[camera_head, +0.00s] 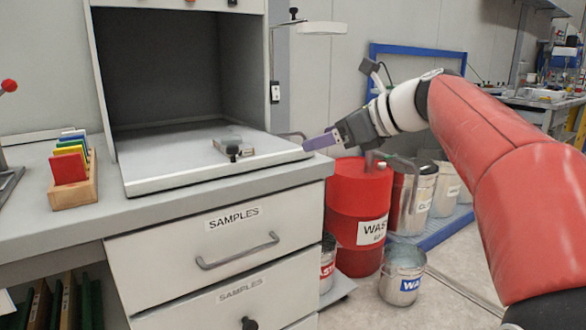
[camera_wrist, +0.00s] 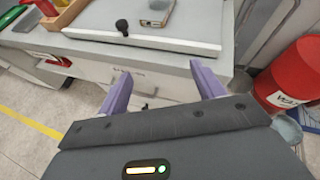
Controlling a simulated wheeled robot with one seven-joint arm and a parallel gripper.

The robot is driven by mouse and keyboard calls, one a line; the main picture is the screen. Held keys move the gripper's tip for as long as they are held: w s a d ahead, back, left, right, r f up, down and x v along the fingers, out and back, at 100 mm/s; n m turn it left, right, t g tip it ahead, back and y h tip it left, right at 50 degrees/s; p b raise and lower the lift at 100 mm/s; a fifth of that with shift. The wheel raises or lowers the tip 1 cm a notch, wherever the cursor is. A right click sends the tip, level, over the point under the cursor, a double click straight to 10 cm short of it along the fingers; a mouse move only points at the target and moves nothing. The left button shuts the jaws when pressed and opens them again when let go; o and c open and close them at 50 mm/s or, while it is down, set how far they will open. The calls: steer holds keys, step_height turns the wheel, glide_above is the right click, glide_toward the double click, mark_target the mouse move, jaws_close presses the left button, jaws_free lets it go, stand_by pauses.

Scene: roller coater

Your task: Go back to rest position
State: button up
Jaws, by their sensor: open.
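My gripper (camera_head: 322,141) is in front of the right end of the cabinet's worktop in the head view, with its purple fingers pointing left. In the wrist view my gripper (camera_wrist: 162,90) shows two purple fingers spread apart with nothing between them. The front of the cabinet (camera_wrist: 150,78) with its drawers lies beyond the fingers. My red arm reaches in from the right in the head view.
An open white booth (camera_head: 220,165) on the worktop holds a small grey item (camera_head: 232,148). A wooden rack (camera_head: 75,190) of coloured panels stands at left. A red waste drum (camera_head: 358,205) and several cans stand right of the cabinet. Floor is clear at lower right.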

steer(key=s+d+f+n+h, duration=0.3)
steer(key=s+f+n, duration=0.5)
steer(key=s+f, duration=0.1)
steer(key=s+d+f+n+g+h, duration=0.1)
steer(key=s+d+f+n+h, duration=0.2)
steer(key=s+f+n, duration=0.5)
steer(key=s+d+f+n+g+h, duration=0.1)
steer(key=s+d+f+n+h, duration=0.2)
steer(key=s+f+n, duration=0.5)
step_height(320, 180, down, 4)
steer(key=s+h, duration=0.1)
steer(key=s, duration=0.1)
steer(key=shift+s+h, duration=0.3)
steer(key=shift+s, duration=0.05)
steer(key=shift+r, duration=0.1)
